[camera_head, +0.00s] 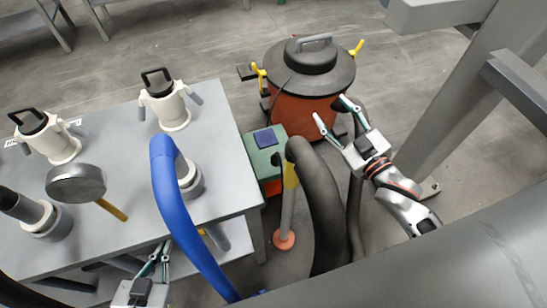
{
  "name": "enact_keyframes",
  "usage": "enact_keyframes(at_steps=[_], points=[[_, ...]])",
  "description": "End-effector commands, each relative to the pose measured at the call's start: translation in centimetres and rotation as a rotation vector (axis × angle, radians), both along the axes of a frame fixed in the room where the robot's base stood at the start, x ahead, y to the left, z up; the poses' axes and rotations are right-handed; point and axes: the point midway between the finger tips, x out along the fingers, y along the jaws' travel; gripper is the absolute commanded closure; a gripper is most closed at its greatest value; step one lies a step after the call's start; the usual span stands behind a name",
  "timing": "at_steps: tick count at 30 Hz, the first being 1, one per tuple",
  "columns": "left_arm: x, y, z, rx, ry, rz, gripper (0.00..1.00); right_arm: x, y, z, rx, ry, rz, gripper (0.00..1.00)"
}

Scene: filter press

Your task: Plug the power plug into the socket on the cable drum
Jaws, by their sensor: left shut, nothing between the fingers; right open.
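I cannot make out the power plug or a socket, and nothing here is clearly a cable drum. My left gripper (161,253) is shut and empty at the table's front edge, low in the view.
A grey table (110,165) on the left carries white fittings, a round-headed tool (76,184) and a thick blue hose (180,220). A thick black hose (322,205) runs down the middle beside a post on an orange foot (284,240). Grey beams stand at right.

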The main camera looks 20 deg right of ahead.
Motion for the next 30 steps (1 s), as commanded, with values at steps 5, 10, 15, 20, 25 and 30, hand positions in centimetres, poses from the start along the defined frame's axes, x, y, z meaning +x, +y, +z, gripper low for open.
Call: enact_keyframes(at_steps=[5,10,15,20,25,30], points=[[-0.2,-0.3,-1.3,-0.004,0.009,-0.006,1.0,6.6,1.3,0.1,0.051,-0.04,0.043,0.52],[-0.2,-0.3,-1.6,-0.005,0.011,-0.007,1.0,12.5,8.0,-3.7,0.173,0.131,0.139,0.52],[-0.5,-0.3,-2.2,-0.006,0.021,-0.007,1.0,15.4,15.6,-9.2,0.213,0.383,0.247,0.52],[-0.8,-0.3,-2.8,-0.005,0.032,-0.007,1.0,15.9,20.0,-13.6,0.178,0.59,0.317,0.52],[-1.2,-0.3,-3.6,-0.006,0.047,-0.007,1.0,15.2,22.6,-18.5,0.079,0.83,0.362,0.52],[-1.7,-0.3,-4.6,-0.006,0.066,-0.006,1.0,13.6,20.9,-23.7,-0.102,1.117,0.35,0.52]])
